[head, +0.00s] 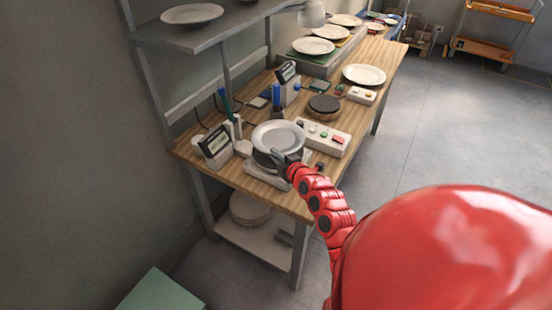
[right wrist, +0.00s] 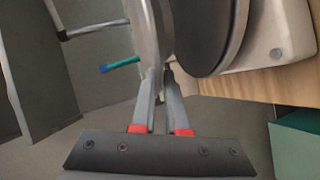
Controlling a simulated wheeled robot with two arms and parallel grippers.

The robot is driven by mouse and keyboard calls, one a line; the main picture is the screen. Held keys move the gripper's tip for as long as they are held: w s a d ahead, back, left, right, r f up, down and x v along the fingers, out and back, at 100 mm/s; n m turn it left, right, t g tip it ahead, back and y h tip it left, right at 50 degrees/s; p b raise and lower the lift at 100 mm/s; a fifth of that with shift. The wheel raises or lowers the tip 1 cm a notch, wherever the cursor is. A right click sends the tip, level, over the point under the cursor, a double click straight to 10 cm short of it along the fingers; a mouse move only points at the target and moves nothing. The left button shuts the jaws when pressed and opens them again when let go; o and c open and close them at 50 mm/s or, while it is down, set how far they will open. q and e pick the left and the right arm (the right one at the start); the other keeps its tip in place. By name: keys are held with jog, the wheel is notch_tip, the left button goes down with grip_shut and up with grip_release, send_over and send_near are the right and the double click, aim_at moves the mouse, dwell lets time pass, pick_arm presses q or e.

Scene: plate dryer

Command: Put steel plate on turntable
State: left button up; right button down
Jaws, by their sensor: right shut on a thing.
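A pale grey-white plate (head: 278,136) is at the near part of the wooden table. My right gripper (head: 280,156) is shut on its near rim. In the right wrist view the plate (right wrist: 146,30) shows edge-on between the fingertips (right wrist: 160,75). A dark round turntable (head: 261,158) on a pale base lies just below the plate, mostly hidden by it in the head view. In the right wrist view the turntable (right wrist: 215,35) is beside the plate with a narrow gap near the fingers; contact farther in is hidden. My left gripper is not in view.
A button box (head: 325,138) stands right of the plate, and a display device (head: 216,146) stands left. A second dark turntable (head: 324,105) is behind. White plates (head: 364,75) lie farther back. A shelf (head: 205,36) overhangs the table at the left.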

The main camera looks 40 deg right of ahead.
jog(key=shift+w+d+r, duration=0.1)
jog(key=shift+w+d, duration=0.2)
jog(key=shift+w, duration=0.05)
jog(key=shift+w+f+p, duration=0.1)
jog(key=shift+f+p, duration=0.15)
jog(key=shift+p, duration=0.1)
jog(key=shift+f+p, duration=0.35)
jog(key=shift+f, duration=1.2)
jog(key=shift+f+b, duration=0.1)
jog(key=shift+b, duration=0.2)
jog(key=c, duration=1.2)
grip_release()
jog(key=shift+p, duration=0.3)
